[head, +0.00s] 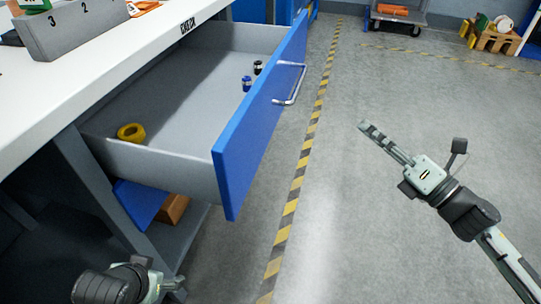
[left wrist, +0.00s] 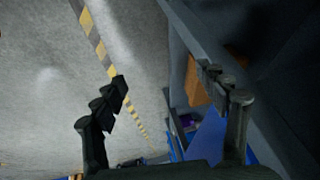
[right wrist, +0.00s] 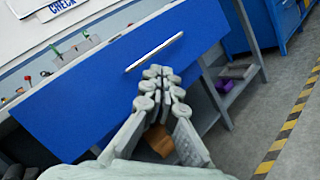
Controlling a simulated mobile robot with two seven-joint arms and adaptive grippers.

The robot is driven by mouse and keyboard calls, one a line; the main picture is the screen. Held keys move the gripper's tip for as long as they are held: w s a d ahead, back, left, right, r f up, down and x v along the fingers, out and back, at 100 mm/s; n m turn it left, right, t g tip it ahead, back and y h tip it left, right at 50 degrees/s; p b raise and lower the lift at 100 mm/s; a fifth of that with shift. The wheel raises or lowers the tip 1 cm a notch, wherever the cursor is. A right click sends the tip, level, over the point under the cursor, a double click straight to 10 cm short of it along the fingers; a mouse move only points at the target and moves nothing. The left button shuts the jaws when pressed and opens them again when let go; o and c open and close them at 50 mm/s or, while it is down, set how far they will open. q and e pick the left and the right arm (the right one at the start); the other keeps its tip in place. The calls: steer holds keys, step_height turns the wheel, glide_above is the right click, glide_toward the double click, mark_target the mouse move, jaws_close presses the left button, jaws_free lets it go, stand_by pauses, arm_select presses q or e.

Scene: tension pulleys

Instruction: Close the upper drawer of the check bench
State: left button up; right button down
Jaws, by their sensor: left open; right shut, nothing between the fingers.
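The upper drawer (head: 250,120) of the check bench (head: 110,75) is pulled well open, with a blue front and a silver bar handle (head: 292,84). In the right wrist view the blue front (right wrist: 100,90) and handle (right wrist: 154,52) face the camera. The drawer holds a yellow ring (head: 131,132) and small blue and black parts (head: 247,83). My right gripper (head: 365,125) is shut and empty, in front of the drawer and apart from the handle.
Below the drawer are a brown box (head: 173,208) and a blue panel (head: 140,201). A grey numbered rack (head: 75,28) stands on the bench top. A cart (head: 398,15) stands far back.

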steer(key=s+a+n+g+y, duration=0.3)
steer(key=n+g+y, duration=0.1)
steer(key=n, duration=0.3)
arm_select(q)
steer(key=s+a+r+g, duration=0.1)
steer(key=s+a+r, duration=0.1)
steer(key=s, duration=0.2)
arm_select(e)
steer(key=n+g+y, duration=0.1)
steer(key=n+g, duration=0.6)
steer(key=n, duration=0.2)
glide_toward(254, 148)
steer(key=p+x, duration=0.2)
steer(key=x, duration=0.4)
steer(key=shift+r, duration=0.15)
arm_select(q)
steer(key=shift+g+y, duration=0.3)
steer(key=shift+d+x, duration=0.2)
steer(key=shift+x, duration=1.1)
steer(key=shift+d+x, duration=0.2)
steer(key=shift+x, duration=1.1)
arm_select(e)
steer(key=shift+a, duration=0.45)
arm_select(q)
steer(key=shift+w, duration=0.2)
arm_select(e)
steer(key=shift+a, duration=0.1)
